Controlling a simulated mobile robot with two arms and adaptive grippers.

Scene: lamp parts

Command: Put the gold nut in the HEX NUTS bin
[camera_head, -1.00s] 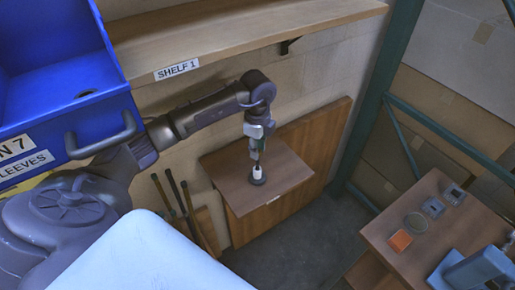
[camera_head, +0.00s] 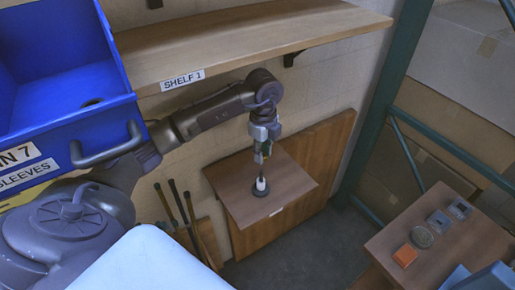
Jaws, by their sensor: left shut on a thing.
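My left gripper (camera_head: 262,157) points down above the small brown fold-out table against the wall. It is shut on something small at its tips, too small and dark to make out. Just below it, a white part on a round black base (camera_head: 261,187) stands upright on the table. I cannot tell whether the tips still touch this part. I cannot make out the gold nut. No bin labelled HEX NUTS shows; the blue bin (camera_head: 105,110) at the left reads "N 7" and "SLEEVES". My right gripper is not in view.
A wooden shelf (camera_head: 250,38) labelled SHELF 1 runs above my left arm. A green rack post (camera_head: 385,100) stands between. Several rods lean below the bin.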

